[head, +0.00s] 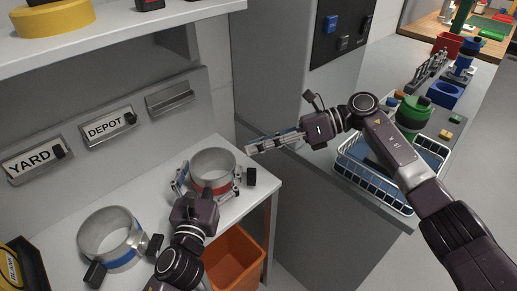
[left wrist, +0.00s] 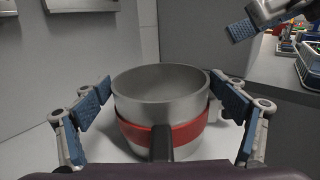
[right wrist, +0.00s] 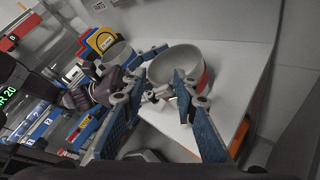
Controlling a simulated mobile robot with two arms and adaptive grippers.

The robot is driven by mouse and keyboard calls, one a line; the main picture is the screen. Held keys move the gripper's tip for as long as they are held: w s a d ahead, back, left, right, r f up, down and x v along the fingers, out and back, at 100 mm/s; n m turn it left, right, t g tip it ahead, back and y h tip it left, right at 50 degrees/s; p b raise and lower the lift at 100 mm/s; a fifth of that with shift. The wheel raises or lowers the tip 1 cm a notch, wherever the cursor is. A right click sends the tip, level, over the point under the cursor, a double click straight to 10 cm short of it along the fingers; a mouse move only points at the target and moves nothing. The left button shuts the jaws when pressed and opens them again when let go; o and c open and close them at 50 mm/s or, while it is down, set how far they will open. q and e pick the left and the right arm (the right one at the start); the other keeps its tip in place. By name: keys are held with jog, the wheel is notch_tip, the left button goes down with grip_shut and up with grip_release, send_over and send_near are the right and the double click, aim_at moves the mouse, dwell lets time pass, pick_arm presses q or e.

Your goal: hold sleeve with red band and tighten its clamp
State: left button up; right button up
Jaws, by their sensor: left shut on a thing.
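The sleeve with red band (head: 213,160) is a grey metal ring standing on the white table near its right end. Its red band (left wrist: 190,130) wraps the lower part. My left gripper (head: 209,180) has its fingers on either side of the sleeve, shut on it. A black block (head: 250,177) sticks out at the sleeve's right; I cannot tell whether it is the clamp's knob. A black handle (left wrist: 160,142) stands in front in the left wrist view. My right gripper (head: 262,146) is open and empty, above and right of the sleeve, apart from it. Its fingers frame the sleeve (right wrist: 178,66) in the right wrist view.
A sleeve with blue band (head: 110,235) stands on the table (head: 165,200) at left. An orange bin (head: 235,258) is below the table's right edge. A white wire basket (head: 350,175) lies under my right arm. Signs YARD (head: 35,162) and DEPOT (head: 108,127) are on the wall.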

jog(key=n+h, duration=0.3)
jog(key=h, duration=0.2)
send_near(249, 177)
jog(key=x, duration=0.8)
jog(key=shift+w+d+f, duration=0.25)
jog(key=shift+d+f, duration=0.05)
jog(key=shift+f, duration=0.1)
jog(key=shift+c, duration=0.3)
jog(key=shift+m, duration=0.3)
grip_shut()
